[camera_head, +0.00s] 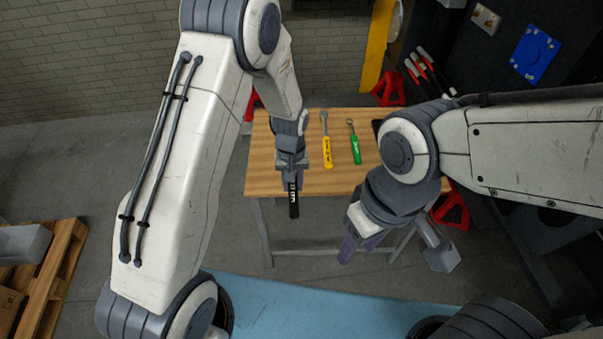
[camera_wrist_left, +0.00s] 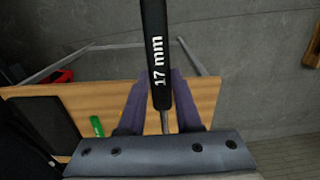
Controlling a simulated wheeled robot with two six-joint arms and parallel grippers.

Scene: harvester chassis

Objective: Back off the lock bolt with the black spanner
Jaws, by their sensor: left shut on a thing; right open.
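The black spanner (camera_head: 294,203) is in my left gripper (camera_head: 292,181), over the front edge of the wooden table. Its handle hangs forward past the edge. In the left wrist view the black handle (camera_wrist_left: 155,45) reads "17 mm" and runs out between the fingers of my left gripper (camera_wrist_left: 160,88), which are shut on it. The spanner's head is hidden. My right gripper (camera_head: 358,243) is open and empty in front of the table's right part. I cannot make out the lock bolt for certain in either view.
A yellow-handled tool (camera_head: 327,150) and a green spanner (camera_head: 355,148) lie on the table (camera_head: 263,182). The dark machine at the right carries a blue plate (camera_head: 535,54) and a metal plate (camera_head: 486,18). Red stands (camera_head: 388,88) are near the table. A pallet (camera_head: 57,268) is at left.

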